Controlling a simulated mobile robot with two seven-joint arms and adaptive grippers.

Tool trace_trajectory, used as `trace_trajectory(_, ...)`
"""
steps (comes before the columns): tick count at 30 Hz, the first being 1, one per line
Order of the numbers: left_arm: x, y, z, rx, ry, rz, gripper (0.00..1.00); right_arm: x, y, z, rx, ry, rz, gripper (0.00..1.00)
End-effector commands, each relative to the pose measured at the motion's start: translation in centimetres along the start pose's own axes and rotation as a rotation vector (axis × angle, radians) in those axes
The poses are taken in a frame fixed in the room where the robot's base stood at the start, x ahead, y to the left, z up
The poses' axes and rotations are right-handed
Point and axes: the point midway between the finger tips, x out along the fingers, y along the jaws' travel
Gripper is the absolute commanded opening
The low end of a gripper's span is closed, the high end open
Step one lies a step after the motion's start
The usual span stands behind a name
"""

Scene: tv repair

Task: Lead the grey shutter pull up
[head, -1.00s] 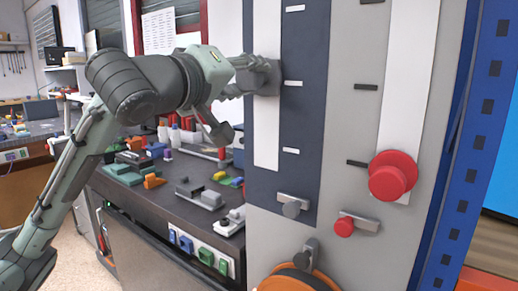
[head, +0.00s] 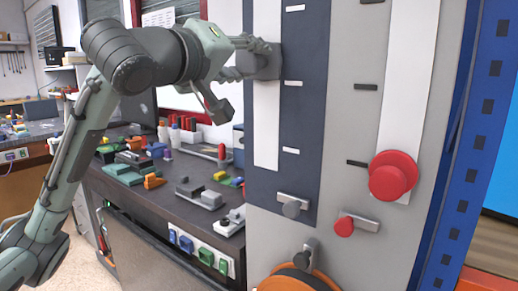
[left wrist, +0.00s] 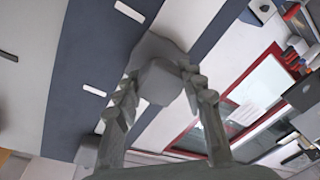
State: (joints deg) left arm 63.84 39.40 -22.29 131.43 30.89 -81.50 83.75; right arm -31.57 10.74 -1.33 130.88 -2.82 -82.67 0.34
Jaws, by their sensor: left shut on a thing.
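The grey shutter pull (head: 266,62) sits on the white strip (head: 266,130) of the dark panel (head: 305,110), in the upper part of the head view. My left gripper (head: 262,58) reaches it from the left and is shut on it. In the left wrist view the pull (left wrist: 158,82) shows as a grey block between the two fingers of my left gripper (left wrist: 160,88). The pull is level with a spot a little above the middle white tick mark. My right gripper is not in view.
A red round knob (head: 392,177) sits on the white strip to the right. Below are a small grey knob (head: 292,208), a small red knob (head: 344,226) and an orange reel (head: 296,280). A cluttered workbench (head: 165,200) stands left, under my left arm.

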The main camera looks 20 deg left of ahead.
Motion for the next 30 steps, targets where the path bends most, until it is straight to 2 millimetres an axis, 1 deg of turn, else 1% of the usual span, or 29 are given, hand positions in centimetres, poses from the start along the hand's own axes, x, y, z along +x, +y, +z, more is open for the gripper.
trace_trajectory(1,0.0,0.3,-0.5,-0.002,0.006,0.002,0.12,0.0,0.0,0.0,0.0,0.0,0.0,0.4)
trace_trajectory(19,0.0,2.4,-2.6,-0.003,0.007,0.002,0.12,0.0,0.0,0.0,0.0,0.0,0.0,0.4)
trace_trajectory(30,0.0,2.7,-2.9,-0.001,0.005,0.001,0.12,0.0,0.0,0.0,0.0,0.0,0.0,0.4)
